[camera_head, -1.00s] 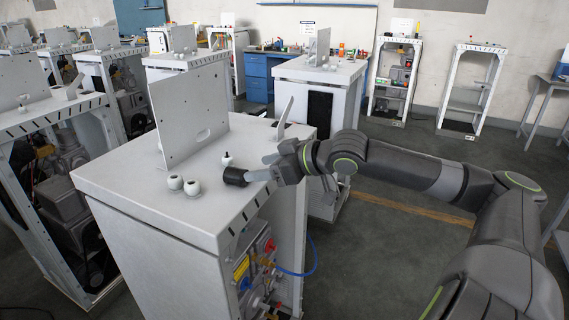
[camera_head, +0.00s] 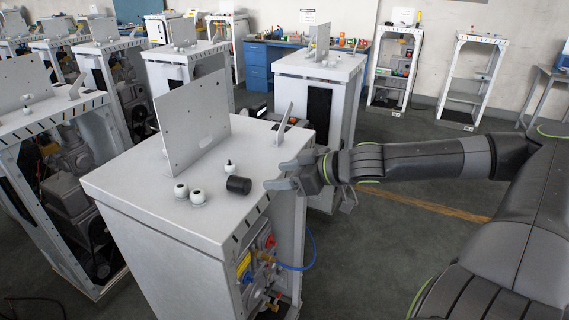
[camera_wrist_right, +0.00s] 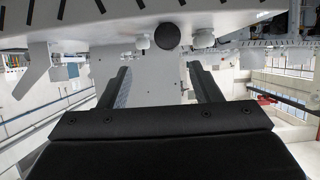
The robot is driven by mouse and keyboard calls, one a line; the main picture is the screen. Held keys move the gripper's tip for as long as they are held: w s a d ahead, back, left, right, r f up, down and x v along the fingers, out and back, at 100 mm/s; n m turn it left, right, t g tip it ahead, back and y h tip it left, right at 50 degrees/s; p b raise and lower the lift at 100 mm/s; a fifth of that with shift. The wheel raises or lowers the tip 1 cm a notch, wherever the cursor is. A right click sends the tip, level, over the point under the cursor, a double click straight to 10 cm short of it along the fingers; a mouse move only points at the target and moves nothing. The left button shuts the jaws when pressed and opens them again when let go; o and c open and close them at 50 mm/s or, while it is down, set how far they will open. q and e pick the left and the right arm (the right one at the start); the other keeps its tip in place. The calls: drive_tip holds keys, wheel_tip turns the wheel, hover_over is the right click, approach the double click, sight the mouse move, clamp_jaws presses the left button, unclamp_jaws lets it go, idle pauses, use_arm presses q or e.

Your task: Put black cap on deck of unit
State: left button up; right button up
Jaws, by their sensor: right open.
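The black cap (camera_head: 238,185) lies on its side on the white deck (camera_head: 145,185) of the nearest unit, to the right of two white round fittings (camera_head: 189,193). In the right wrist view the cap (camera_wrist_right: 168,36) shows as a dark round end, ahead of the fingers and clear of them. My right gripper (camera_head: 272,172) is open and empty, a little to the right of the cap near the deck's right edge. In the right wrist view its fingers (camera_wrist_right: 159,82) stand wide apart. My left gripper is in neither view.
An upright metal plate (camera_head: 192,122) stands on the deck behind the cap, and a small angled bracket (camera_head: 284,122) stands at the back right. A small white fitting with a black top (camera_head: 230,167) sits just behind the cap. The front of the deck is clear.

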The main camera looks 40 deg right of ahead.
drive_tip(key=shift+s+r, duration=0.1)
drive_tip(key=shift+s, duration=0.15)
